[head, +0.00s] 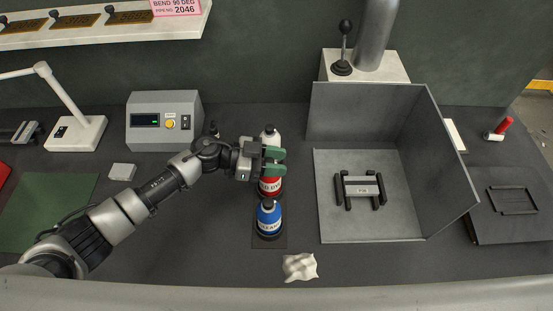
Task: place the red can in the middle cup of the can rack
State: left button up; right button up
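The red can (270,187) stands upright in line between a white can (270,134) behind it and a blue can (268,216) in front. The can rack (268,241) shows as a dark base under the line of cans; its middle cup is mostly hidden by the red can and my gripper. My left gripper (273,161) has its green fingers at the top of the red can and covers it. I cannot tell whether the fingers grip it or only straddle it, nor whether the can sits fully down. My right gripper is out of view.
A grey open-fronted bin (330,222) with a dark-handled part (363,189) stands to the right. A crumpled white cloth (299,267) lies in front. A control box (165,121) and a lamp (76,133) stand at the left.

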pick_arm(q)
jog(key=shift+o, duration=0.7)
jog(key=shift+a+r, duration=0.1)
jog(key=shift+r, duration=0.05)
jog(key=a+r+b, duration=0.2)
jog(key=a+b, duration=0.1)
jog(key=a, duration=0.8)
jog(key=shift+a+r, duration=0.2)
jog(key=shift+a, duration=0.1)
